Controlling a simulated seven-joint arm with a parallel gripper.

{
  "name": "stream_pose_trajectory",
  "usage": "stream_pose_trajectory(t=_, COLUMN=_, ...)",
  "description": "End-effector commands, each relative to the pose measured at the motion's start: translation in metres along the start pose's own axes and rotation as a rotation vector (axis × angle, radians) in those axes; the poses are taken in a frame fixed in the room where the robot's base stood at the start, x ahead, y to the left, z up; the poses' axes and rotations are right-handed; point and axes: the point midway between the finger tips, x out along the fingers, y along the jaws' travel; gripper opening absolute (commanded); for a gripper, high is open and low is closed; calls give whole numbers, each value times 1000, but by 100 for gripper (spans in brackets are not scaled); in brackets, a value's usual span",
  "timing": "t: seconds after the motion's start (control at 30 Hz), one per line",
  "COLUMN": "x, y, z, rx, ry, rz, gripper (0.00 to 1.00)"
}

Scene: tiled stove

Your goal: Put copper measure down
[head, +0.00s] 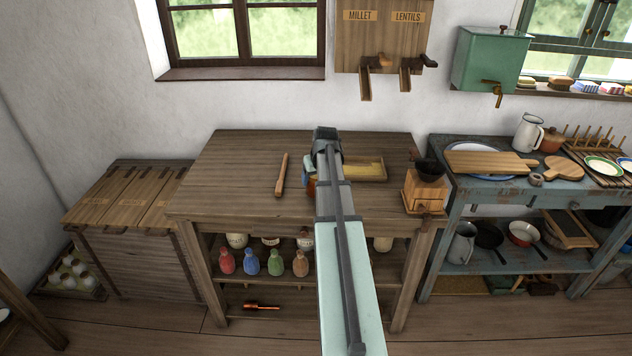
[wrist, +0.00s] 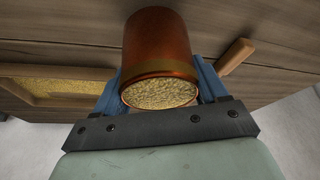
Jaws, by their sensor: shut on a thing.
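The copper measure (wrist: 158,40) is a reddish cylinder with a brass-coloured band, filled with pale yellow grain. In the wrist view it sits between the two blue fingers of my gripper (wrist: 160,82), which is shut on it. In the head view my gripper (head: 322,172) is over the middle of the wooden worktable (head: 235,165), and my arm hides most of the measure; a small copper edge (head: 311,189) shows at its left. I cannot tell whether the measure's base touches the tabletop.
A wooden tray of yellow grain (head: 366,179) lies just right of my gripper, and a wooden stick (head: 281,174) lies to the left. A coffee grinder (head: 425,190) stands at the right edge. The tabletop's left part is clear. Dispensers (head: 385,40) hang behind.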

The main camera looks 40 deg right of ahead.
Motion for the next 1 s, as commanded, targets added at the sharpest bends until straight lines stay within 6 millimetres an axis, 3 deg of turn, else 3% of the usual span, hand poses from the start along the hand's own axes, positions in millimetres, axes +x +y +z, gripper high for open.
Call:
stream_pose_trajectory(t=0.13, x=14, y=0, z=6, rx=0, ry=0, rz=0, gripper=27)
stream_pose_trajectory(t=0.57, x=18, y=0, z=8, rx=0, ry=1, rz=0, gripper=27)
stream_pose_trajectory(t=0.6, x=18, y=0, z=8, rx=0, ry=0, rz=0, gripper=76)
stream_pose_trajectory(t=0.83, x=18, y=0, z=8, rx=0, ry=0, rz=0, gripper=98)
stream_pose_trajectory(t=1.0, x=18, y=0, z=7, rx=1, ry=0, rz=0, gripper=98)
